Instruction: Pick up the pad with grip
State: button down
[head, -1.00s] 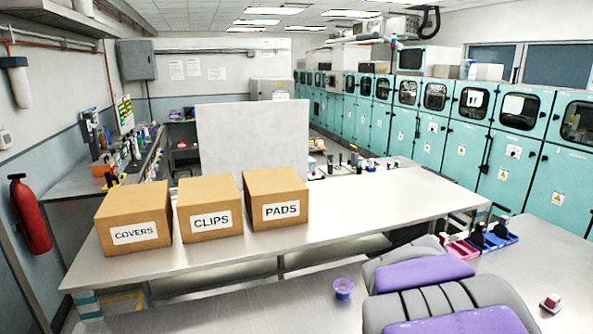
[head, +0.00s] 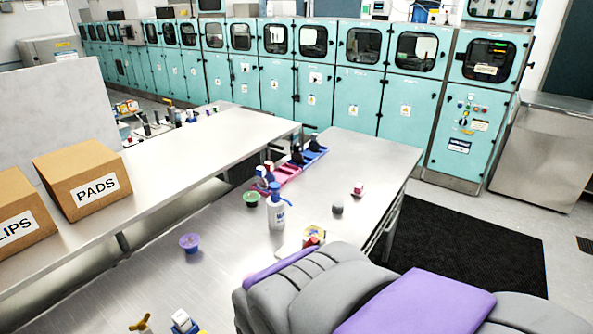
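I cannot tell for sure which item is the pad with grip. A small pink-and-white piece (head: 357,190) sits on the near metal table (head: 225,243), toward its right end. A small dark grey rounded piece (head: 337,207) sits just left of it. A yellow, white and red item (head: 313,236) is on a light flat piece behind my arm. A cardboard box labelled PADS (head: 83,178) stands on the long bench at left; its contents are hidden. My purple and grey arm fills the lower right. My gripper is not visible.
A white pump bottle (head: 277,207), a purple cup (head: 189,243) and a green cup (head: 251,198) stand on the near table. Pink and blue trays (head: 285,175) lie at its far edge. A black mat (head: 465,250) covers floor to the right. Teal cabinets line the back.

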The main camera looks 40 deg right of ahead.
aim_at(358, 191)
jog(key=z, duration=1.5)
